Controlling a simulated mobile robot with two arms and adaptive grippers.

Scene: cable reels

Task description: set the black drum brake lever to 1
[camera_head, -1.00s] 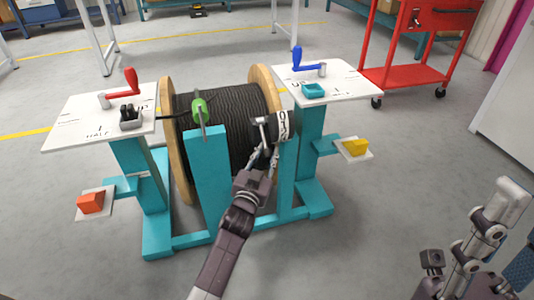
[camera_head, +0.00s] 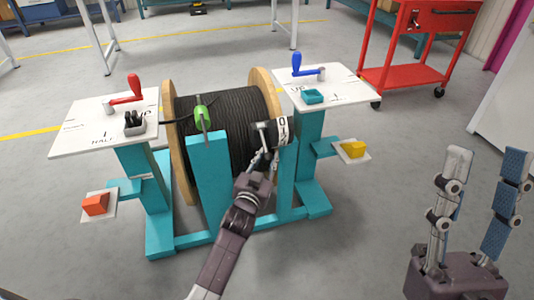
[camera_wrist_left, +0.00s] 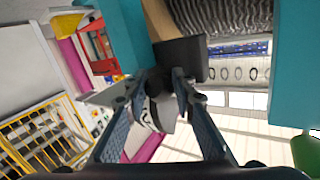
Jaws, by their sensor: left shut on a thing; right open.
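The cable drum (camera_head: 222,118) is wound with black cable between wooden flanges on a teal stand. The black brake lever (camera_head: 261,127) is at the drum's right side, beside a white band (camera_head: 282,125) marked with a 0. My left gripper (camera_head: 262,160) is at the lever, its fingers shut on it. In the left wrist view the fingertips (camera_wrist_left: 165,78) close on the dark lever block (camera_wrist_left: 182,60), and a white marked piece (camera_wrist_left: 155,115) shows between the fingers. The lever's pivot is hidden. My right gripper (camera_head: 486,155) is open and empty at the far right.
Left white panel (camera_head: 80,130) carries a red crank (camera_head: 130,90) and a grey tray. Right panel (camera_head: 345,88) carries a blue crank (camera_head: 307,68) and teal tray. A green knob (camera_head: 203,113) stands left of the lever. A red cart (camera_head: 420,60) is behind; floor at front right is clear.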

